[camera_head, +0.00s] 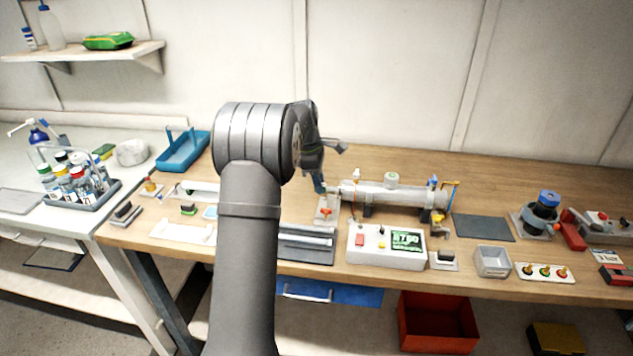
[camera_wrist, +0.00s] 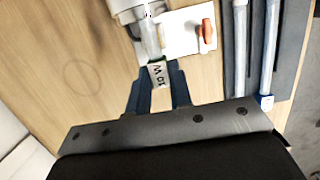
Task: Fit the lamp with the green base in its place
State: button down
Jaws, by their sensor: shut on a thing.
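My gripper (camera_wrist: 160,84) is shut on a pale piece with a "10 W" label, the lamp (camera_wrist: 158,70). Its clear tube runs away from the fingers toward the reactor's end (camera_wrist: 130,8); whether the tip is inside the opening I cannot tell. In the head view my gripper (camera_head: 319,184) is at the left end of the horizontal reactor tube (camera_head: 400,195), and the lamp is too small to make out there.
A white plate with an orange-red handle (camera_wrist: 206,32) lies beside the reactor's end. A dark tray (camera_head: 305,257) holds tubes, one with a blue end (camera_wrist: 265,102). A white control box (camera_head: 375,258) stands in front of the reactor. The wood left of my gripper is bare.

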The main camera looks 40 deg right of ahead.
aim_at(331, 187)
jog(key=shift+s+d, duration=1.2)
jog(key=c, duration=1.2)
grip_release()
jog(key=shift+r, duration=0.1)
notch_tip(331, 187, up, 17)
jog(key=w+a, duration=0.2)
jog(key=shift+w+a, duration=0.3)
jog(key=s+d+f, duration=0.1)
jog(key=f, duration=1)
jog(key=s+d+f, duration=0.1)
jog(key=f, duration=0.5)
jog(key=shift+s+d+f, duration=0.15)
jog(key=shift+s+d, duration=0.15)
jog(key=shift+s, duration=0.05)
jog(key=shift+w+a, duration=0.1)
